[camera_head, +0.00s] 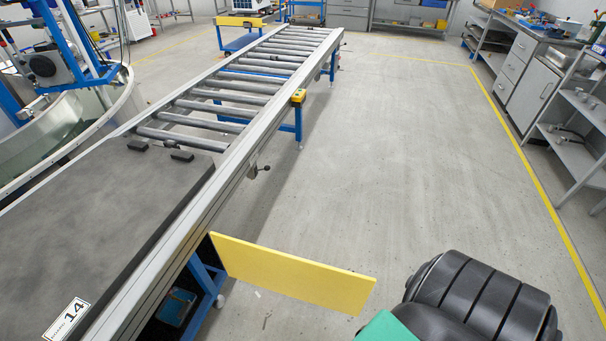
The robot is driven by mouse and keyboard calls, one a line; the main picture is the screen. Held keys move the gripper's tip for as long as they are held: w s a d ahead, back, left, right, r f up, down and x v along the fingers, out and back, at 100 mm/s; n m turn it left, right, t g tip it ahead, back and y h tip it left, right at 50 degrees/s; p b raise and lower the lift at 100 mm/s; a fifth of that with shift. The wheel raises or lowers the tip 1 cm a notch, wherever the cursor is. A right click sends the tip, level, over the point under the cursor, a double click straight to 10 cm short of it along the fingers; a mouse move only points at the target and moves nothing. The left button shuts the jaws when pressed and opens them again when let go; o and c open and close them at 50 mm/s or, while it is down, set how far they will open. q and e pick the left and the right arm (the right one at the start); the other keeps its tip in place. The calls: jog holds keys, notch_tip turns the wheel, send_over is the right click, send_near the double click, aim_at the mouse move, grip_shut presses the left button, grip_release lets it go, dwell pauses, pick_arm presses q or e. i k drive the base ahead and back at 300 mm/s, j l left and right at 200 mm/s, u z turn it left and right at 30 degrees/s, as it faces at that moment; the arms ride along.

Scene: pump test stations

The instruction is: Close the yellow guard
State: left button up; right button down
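The yellow guard (292,275) is a flat yellow panel at the lower middle of the head view. It sticks out to the right from the near side of the conveyor, at an angle to the frame, and stands open over the floor. Its left end is by the conveyor's side rail. Its right end is free and lies a little left of my black arm link at the bottom right. Neither gripper shows, so I cannot see their fingers.
The roller conveyor (215,115) runs away to the back, with a dark plate (105,215) marked 14 at its near end. Another yellow panel (240,22) is at its far end. The floor right of the conveyor is clear up to a grey shelf (585,110).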

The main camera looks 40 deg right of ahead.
aim_at(340, 290)
jog(key=k+u, duration=0.25)
jog(key=u, duration=0.25)
jog(key=k+u, duration=0.25)
jog(key=u, duration=0.25)
jog(key=k+j+u, duration=0.2)
jog(key=u, duration=0.3)
jog(key=k+l, duration=0.2)
jog(key=l, duration=0.3)
jog(key=k+l, duration=0.2)
jog(key=l, duration=0.25)
jog(key=k+l, duration=0.2)
jog(key=l, duration=0.3)
jog(key=k+l, duration=0.2)
jog(key=l, duration=0.25)
jog(key=k+l, duration=0.2)
jog(key=l, duration=0.3)
jog(key=k+l+u, duration=0.1)
jog(key=l, duration=0.4)
jog(key=k+l, duration=0.55)
jog(key=l, duration=0.35)
jog(key=l+u, duration=0.1)
jog(key=l, duration=0.25)
jog(key=k+l+u, duration=0.1)
jog(key=l, duration=0.25)
